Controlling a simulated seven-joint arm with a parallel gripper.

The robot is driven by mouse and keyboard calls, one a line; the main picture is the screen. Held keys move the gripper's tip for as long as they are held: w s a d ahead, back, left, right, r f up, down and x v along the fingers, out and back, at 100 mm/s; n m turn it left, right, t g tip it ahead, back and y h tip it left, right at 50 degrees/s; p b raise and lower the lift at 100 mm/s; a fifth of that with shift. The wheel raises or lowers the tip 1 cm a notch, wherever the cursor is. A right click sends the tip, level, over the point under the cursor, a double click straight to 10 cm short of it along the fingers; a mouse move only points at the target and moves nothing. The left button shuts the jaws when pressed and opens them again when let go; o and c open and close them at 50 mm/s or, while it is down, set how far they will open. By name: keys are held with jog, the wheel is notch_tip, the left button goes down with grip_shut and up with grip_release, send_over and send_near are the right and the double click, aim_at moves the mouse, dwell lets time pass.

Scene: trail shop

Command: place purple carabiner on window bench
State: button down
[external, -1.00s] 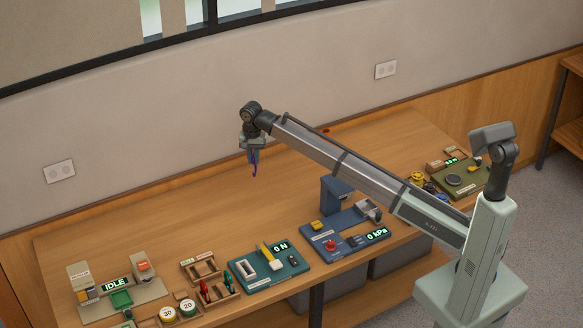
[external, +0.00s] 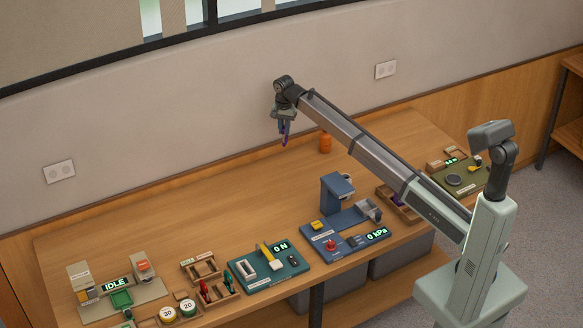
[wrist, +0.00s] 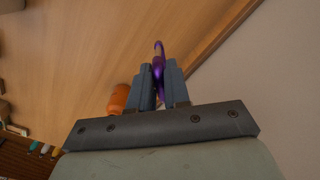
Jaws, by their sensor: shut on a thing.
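The purple carabiner (wrist: 159,62) is held between the fingers of my gripper (wrist: 161,88), which is shut on it. Part of the carabiner sticks out past the fingertips in the wrist view; the rest is hidden by the fingers. In the external view my gripper (external: 284,134) hangs in the air above the back of the wooden bench (external: 230,190), near the wall, with the carabiner (external: 285,141) just showing at its tips. I cannot tell for sure that this bench is the window bench; it stands along the wall under the window.
An orange bottle (external: 325,144) stands at the back of the bench, right of my gripper. A teal device (external: 268,268), a blue device (external: 345,235) and a sorting tray (external: 210,283) line the front edge. The back left and middle of the bench are clear.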

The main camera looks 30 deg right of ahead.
jog(key=shift+f, duration=4.8)
jog(key=shift+f, duration=0.1)
jog(key=c, duration=1.1)
grip_release()
notch_tip(320, 180, up, 12)
jog(key=shift+r, duration=0.1)
